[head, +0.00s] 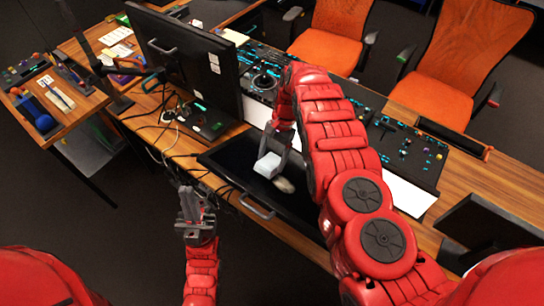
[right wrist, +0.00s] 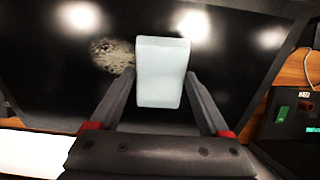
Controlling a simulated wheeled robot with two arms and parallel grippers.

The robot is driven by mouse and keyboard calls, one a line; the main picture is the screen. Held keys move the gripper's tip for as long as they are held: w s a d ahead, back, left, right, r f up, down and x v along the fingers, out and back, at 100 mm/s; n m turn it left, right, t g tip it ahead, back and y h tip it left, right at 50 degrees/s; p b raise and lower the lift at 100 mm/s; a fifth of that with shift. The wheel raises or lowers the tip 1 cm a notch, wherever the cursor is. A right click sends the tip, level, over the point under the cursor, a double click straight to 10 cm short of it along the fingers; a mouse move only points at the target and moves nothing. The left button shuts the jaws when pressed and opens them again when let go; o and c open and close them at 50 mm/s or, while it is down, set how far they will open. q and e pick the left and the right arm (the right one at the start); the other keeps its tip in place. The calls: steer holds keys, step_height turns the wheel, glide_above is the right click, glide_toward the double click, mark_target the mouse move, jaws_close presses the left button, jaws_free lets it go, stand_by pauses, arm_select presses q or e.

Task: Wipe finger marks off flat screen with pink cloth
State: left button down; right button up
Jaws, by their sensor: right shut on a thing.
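The flat screen (head: 232,160) lies face up, dark and glossy, on the desk; it fills most of the right wrist view (right wrist: 230,90). A pale smudge (head: 285,185) marks its surface, and shows speckled in the right wrist view (right wrist: 110,55). My right gripper (head: 276,158) is over the screen, shut on a pale bluish-white block-shaped pad (head: 268,165), also in the right wrist view (right wrist: 161,70). The pad is just beside the smudge; whether it touches the glass is unclear. No pink cloth shows. My left gripper (head: 194,203) hangs apart, left of the screen; its jaw gap is unclear.
An upright monitor (head: 185,55) stands behind the screen, with loose cables (head: 165,125) on the desk. A control panel (head: 405,150) with a trackball lies to the right. Orange chairs (head: 440,75) stand beyond. A small side table (head: 50,95) is at far left.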

steer(key=shift+x, duration=1.1)
steer(key=shift+r, duration=0.1)
steer(key=shift+s+d+r, duration=0.1)
steer(key=shift+s+d, duration=0.05)
steer(key=d+p, duration=0.1)
steer(key=s+p, duration=0.1)
steer(key=p, duration=0.1)
steer(key=shift+d+r, duration=0.15)
steer(key=shift+d, duration=0.2)
steer(key=shift+s+d, duration=0.2)
steer(key=shift+d, duration=0.1)
steer(key=shift+s+d+p, duration=0.25)
steer(key=shift+d+p, duration=0.05)
steer(key=shift+p, duration=0.05)
